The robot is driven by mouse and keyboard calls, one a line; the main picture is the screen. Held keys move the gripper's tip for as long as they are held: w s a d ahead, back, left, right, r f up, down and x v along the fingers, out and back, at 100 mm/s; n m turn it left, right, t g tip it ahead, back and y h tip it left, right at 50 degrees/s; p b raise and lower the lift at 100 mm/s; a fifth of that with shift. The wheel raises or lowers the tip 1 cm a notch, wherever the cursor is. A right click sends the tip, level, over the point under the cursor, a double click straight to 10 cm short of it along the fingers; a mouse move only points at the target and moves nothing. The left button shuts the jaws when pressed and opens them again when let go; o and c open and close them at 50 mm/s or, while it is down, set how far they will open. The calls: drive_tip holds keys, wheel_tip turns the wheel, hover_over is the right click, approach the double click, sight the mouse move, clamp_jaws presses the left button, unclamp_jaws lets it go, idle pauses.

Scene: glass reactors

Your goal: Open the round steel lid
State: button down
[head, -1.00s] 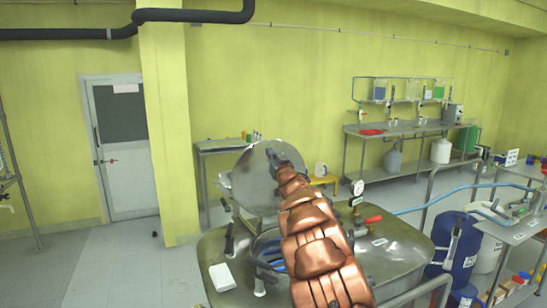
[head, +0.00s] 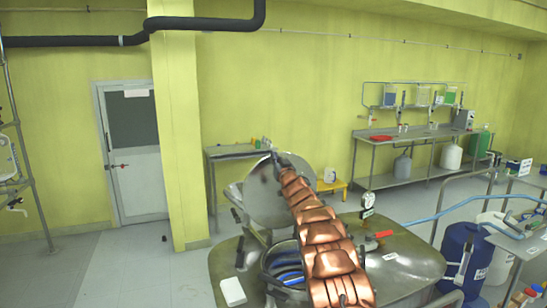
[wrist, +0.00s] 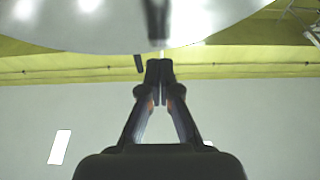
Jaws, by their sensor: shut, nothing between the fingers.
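The round steel lid (head: 262,195) stands raised and steeply tilted on the far side of the reactor's round opening (head: 284,268) in the head view. The opening is uncovered, and blue shows inside it. In the wrist view the lid's pale underside or face (wrist: 110,25) fills the top. My gripper (wrist: 160,65) is shut and empty, with its fingertips close to the lid's edge. I cannot tell if they touch it. In the head view my copper-coloured arm reaches across the opening to the lid, and the gripper is mostly hidden.
The steel reactor top (head: 410,258) surrounds the opening, with a gauge (head: 368,200), a red-handled valve (head: 380,235) and a white box (head: 233,291) on it. The floor at the left is clear.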

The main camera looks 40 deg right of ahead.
drive_tip(key=shift+w, duration=0.3)
drive_tip(key=shift+w+a, duration=0.1)
drive_tip(key=shift+a, duration=0.05)
drive_tip(key=s+a+r+b, duration=0.1)
drive_tip(key=s+a+b, duration=0.1)
drive_tip(key=s, duration=0.4)
drive_tip(key=s+a+b, duration=0.2)
drive_tip(key=s, duration=0.5)
drive_tip(key=shift+a+r+b, duration=0.25)
drive_tip(key=shift+r+b, duration=0.05)
drive_tip(key=shift+r, duration=0.05)
idle(0.3)
drive_tip(key=shift+a, duration=0.1)
